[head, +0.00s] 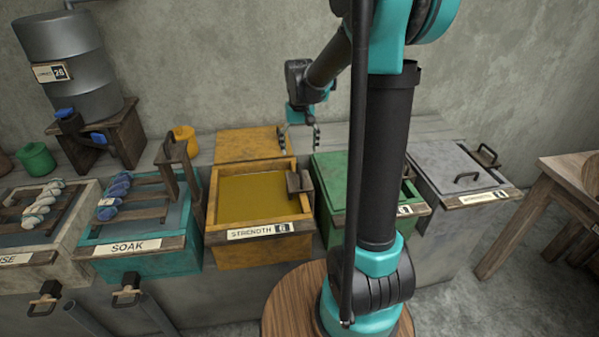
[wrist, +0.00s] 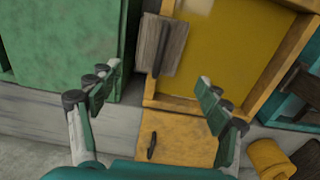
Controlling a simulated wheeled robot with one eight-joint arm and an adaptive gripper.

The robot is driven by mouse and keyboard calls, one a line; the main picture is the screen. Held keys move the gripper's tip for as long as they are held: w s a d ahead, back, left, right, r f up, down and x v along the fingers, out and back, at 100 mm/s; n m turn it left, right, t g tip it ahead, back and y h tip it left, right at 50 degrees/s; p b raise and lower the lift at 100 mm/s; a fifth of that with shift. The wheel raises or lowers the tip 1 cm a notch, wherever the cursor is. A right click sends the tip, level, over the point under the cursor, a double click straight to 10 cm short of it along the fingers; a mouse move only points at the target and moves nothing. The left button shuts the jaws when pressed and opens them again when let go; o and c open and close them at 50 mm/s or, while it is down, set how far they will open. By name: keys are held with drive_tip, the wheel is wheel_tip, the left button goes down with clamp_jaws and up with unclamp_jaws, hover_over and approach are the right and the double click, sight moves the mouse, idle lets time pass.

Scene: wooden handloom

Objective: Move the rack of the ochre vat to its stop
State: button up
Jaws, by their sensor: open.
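The ochre vat (head: 213,225) stands mid-row in the head view, full of yellow-brown liquid. Its front label reads STRENGTH. A small brown wooden block (head: 299,182) with a dark bar sits on its right rim; the block also shows in the wrist view (wrist: 165,47). I see no yarn or slatted rack over this liquid, and cannot tell whether the block is part of its rack. A flat ochre panel (head: 250,145) lies behind the vat. My gripper (head: 301,137) is open and empty above the vat's back right. In the wrist view, its fingers (wrist: 155,82) spread below the block.
Left is the teal SOAK vat (head: 150,262) with a slatted rack (head: 150,195) carrying blue yarn. Right are the green-lidded vat (head: 330,170) and a grey-lidded vat (head: 455,168). A yellow pot (head: 184,139) stands behind. A wooden table (head: 545,190) is far right.

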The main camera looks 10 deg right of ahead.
sight(300, 169)
wheel_tip(300, 169, down, 10)
drive_tip(key=shift+r, duration=0.1)
idle(0.4)
drive_tip(key=shift+f, duration=0.3)
clamp_jaws()
idle(0.6)
drive_tip(key=shift+r, duration=0.15)
wheel_tip(300, 169, up, 18)
idle(1.4)
drive_tip(key=shift+o, duration=1)
unclamp_jaws()
